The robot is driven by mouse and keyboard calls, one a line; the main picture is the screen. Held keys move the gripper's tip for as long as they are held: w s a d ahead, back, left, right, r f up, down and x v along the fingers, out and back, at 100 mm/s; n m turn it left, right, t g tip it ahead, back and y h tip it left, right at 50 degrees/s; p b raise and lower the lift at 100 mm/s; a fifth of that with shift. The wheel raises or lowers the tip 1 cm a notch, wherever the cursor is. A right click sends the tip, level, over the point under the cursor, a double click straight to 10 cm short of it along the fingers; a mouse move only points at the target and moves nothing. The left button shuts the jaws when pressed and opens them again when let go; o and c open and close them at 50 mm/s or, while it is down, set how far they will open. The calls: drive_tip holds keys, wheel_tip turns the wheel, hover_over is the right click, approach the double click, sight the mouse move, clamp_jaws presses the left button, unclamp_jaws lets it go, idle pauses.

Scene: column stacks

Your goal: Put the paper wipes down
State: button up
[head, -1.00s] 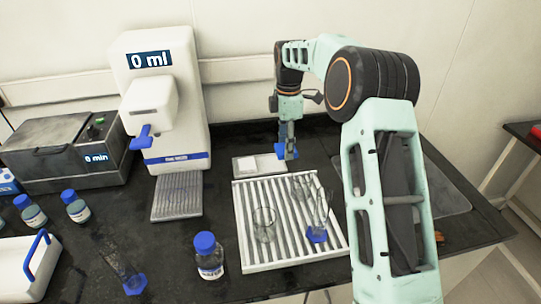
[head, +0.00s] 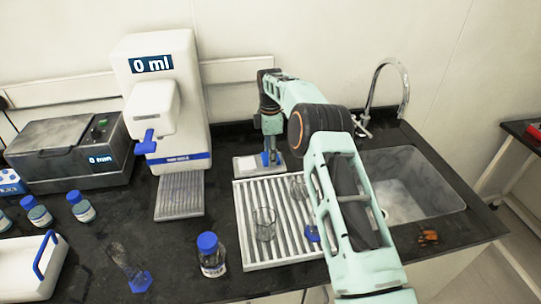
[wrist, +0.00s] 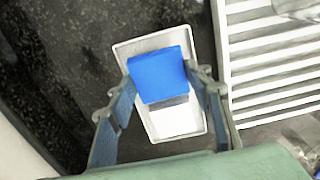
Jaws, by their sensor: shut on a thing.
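The paper wipes appear as a blue pack (wrist: 160,75) between my fingertips in the wrist view. In the head view only a blue sliver of the pack (head: 265,158) shows beside the fingers. My gripper (head: 271,157) is shut on it, pointing down over a small white tray (head: 239,175). In the wrist view, my gripper (wrist: 160,84) and the pack are over the middle of the same tray (wrist: 123,52). A bright white patch (wrist: 177,122) shows in the tray below the pack. I cannot tell whether the pack touches the tray.
A ribbed white drying rack (head: 245,235) with glassware stands just in front of the tray. The white dispenser (head: 165,95) is to the left. A sink (head: 405,195) with a tap (head: 385,75) lies to the right. A blue-capped bottle (head: 211,255) stands in front.

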drive_tip(key=shift+f, duration=0.85)
drive_tip(key=o, duration=1.2)
wheel_tip(320, 180, up, 12)
drive_tip(key=shift+r+b, duration=0.15)
drive_tip(key=shift+b, duration=0.25)
